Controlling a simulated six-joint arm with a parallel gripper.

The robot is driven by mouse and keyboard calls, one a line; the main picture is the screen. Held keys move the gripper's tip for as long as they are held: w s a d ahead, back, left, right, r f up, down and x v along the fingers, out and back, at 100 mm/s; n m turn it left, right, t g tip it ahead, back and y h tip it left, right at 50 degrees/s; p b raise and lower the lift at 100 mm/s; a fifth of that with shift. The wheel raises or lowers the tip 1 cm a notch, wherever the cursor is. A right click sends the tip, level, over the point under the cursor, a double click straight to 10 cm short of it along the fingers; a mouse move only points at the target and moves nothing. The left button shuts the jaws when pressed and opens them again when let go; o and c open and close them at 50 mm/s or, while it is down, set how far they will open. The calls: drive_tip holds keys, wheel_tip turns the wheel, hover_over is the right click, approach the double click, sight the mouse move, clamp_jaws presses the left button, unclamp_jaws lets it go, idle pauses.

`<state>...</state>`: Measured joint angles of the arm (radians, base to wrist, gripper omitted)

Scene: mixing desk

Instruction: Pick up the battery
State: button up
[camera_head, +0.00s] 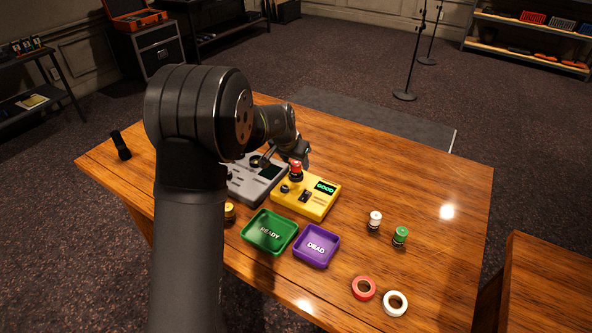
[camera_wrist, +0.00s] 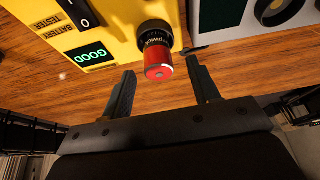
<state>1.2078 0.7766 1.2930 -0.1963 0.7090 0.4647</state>
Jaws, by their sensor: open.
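A red-topped battery with a black lower body stands on the yellow battery tester (camera_head: 315,207), close to its back edge; the battery (camera_head: 296,168) shows right by my gripper (camera_head: 290,154). In the wrist view the battery (camera_wrist: 158,70) lies ahead, between the lines of my two spread fingers. My gripper (camera_wrist: 161,76) is open and empty, and I see no finger touching the battery. The tester's display (camera_wrist: 88,55) reads GOOD.
A green READY tray (camera_head: 252,246) and a purple DEAD tray (camera_head: 299,256) sit in front of the tester. A grey device (camera_head: 246,188) stands beside it. White-topped (camera_head: 375,218) and green-topped (camera_head: 400,233) batteries and tape rolls stand to the right.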

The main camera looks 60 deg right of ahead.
drive_tip(key=shift+x, duration=0.85)
clamp_jaws()
drive_tip(key=shift+r, duration=0.1)
drive_tip(key=shift+r, duration=0.1)
